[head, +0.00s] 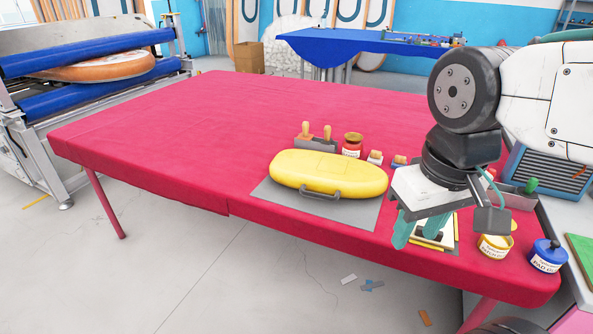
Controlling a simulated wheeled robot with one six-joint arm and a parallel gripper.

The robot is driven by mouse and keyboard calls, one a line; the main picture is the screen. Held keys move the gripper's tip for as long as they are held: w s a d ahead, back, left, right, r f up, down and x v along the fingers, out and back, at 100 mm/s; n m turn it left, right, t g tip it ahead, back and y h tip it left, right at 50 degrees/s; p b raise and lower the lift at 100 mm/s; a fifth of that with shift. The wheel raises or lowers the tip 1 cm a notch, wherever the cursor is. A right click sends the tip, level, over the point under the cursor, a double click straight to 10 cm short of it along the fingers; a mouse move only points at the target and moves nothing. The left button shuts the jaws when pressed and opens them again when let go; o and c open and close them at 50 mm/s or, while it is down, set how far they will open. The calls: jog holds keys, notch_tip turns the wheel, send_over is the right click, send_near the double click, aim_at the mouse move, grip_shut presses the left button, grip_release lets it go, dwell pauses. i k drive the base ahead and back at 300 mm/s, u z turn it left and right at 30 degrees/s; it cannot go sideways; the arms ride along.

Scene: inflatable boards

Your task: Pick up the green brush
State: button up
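A small green rounded piece (531,185) stands up from a grey holder (520,200) at the right of the red table, just right of my arm. It may be the handle of the green brush; the rest of it is hidden or too small to tell. My gripper (419,238) hangs down over the table's right part, left of the green piece and apart from it. Its teal fingers are apart, and I see nothing held between them. A white pad with yellow strips (456,228) shows behind and below the fingers.
A yellow inflated board (330,173) lies on a grey mat (270,195) left of my gripper. Behind it are wooden-handled tools (316,133) and a red jar (352,145). A yellow tin (494,246) and blue tin (547,255) stand at right. The table's left (180,130) is clear.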

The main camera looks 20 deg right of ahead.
aim_at(528, 191)
jog(key=u, duration=0.35)
jog(key=k, duration=0.7)
jog(key=z, duration=0.85)
jog(key=i, duration=1)
jog(key=z, duration=0.95)
jog(key=k, duration=0.25)
jog(key=z, duration=0.1)
jog(key=i, duration=0.25)
